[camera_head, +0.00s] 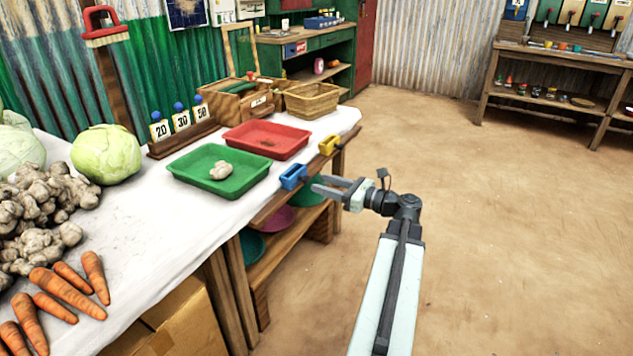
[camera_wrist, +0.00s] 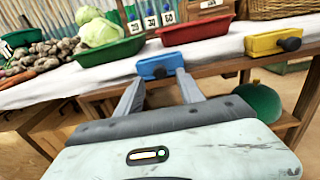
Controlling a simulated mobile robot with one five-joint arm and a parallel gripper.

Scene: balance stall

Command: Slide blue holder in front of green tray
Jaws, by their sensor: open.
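The blue holder (camera_head: 293,177) sits on the rail at the table's front edge, near the right corner of the green tray (camera_head: 217,184). The green tray stands on the white cloth with a piece of ginger (camera_head: 221,171) in it. My gripper (camera_head: 316,185) is open, just off the table edge, facing the blue holder. I cannot tell whether a finger touches the holder.
A yellow holder (camera_head: 328,145) sits farther along the same rail, in front of the red tray (camera_head: 266,140). Number cards (camera_head: 181,121), a cabbage (camera_head: 106,154) and carrots (camera_head: 65,290) are on the table. Bowls (camera_head: 278,219) stand on the shelf below. The floor at right is clear.

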